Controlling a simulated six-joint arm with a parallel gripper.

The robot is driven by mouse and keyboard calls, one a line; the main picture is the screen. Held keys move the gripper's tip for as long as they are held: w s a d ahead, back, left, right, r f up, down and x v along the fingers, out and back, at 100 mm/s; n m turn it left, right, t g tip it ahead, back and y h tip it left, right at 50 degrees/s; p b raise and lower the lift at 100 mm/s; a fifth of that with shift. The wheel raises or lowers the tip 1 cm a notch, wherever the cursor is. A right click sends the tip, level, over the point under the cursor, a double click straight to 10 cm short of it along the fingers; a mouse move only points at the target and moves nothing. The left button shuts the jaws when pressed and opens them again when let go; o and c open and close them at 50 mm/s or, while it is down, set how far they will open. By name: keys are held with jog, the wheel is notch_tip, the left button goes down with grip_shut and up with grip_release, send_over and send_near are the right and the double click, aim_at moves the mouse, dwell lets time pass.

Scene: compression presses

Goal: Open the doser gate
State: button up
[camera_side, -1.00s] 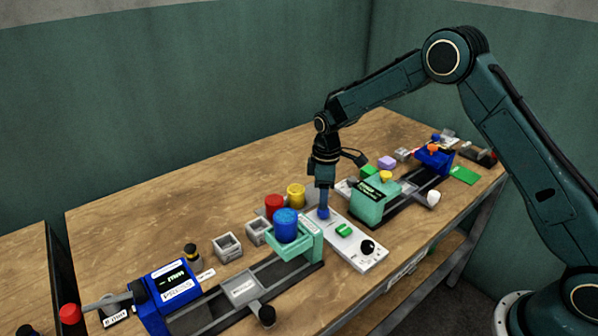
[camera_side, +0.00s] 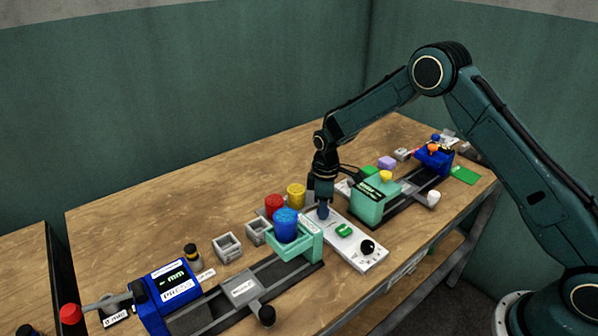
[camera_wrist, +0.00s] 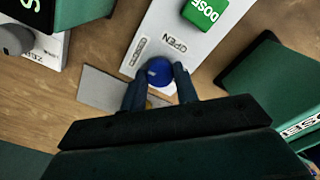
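The white doser panel (camera_side: 358,247) lies on the bench in the side view. It carries a green DOSE button (camera_wrist: 206,12) and a blue round knob (camera_wrist: 158,72) near its end. The word OPEN is printed beside the knob in the wrist view. My gripper (camera_wrist: 160,78) points down over this end of the panel, with one finger on each side of the knob. The fingertips look very close to it; whether they press on it is unclear. In the side view my gripper (camera_side: 322,204) largely hides the knob. A grey flat plate (camera_wrist: 105,88) lies beside the panel.
A mint-green stand (camera_side: 305,240) with a blue cup (camera_side: 286,222) is left of the panel, with red and yellow cups behind. A mint-green machine (camera_side: 372,202) stands close on the right. A blue press (camera_side: 172,295) is front left. The back left bench is clear.

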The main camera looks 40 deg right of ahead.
jog(key=shift+m, duration=0.3)
jog(key=m, duration=1.3)
jog(key=shift+m, duration=2.2)
jog(key=shift+r, duration=0.1)
jog(key=o, duration=1)
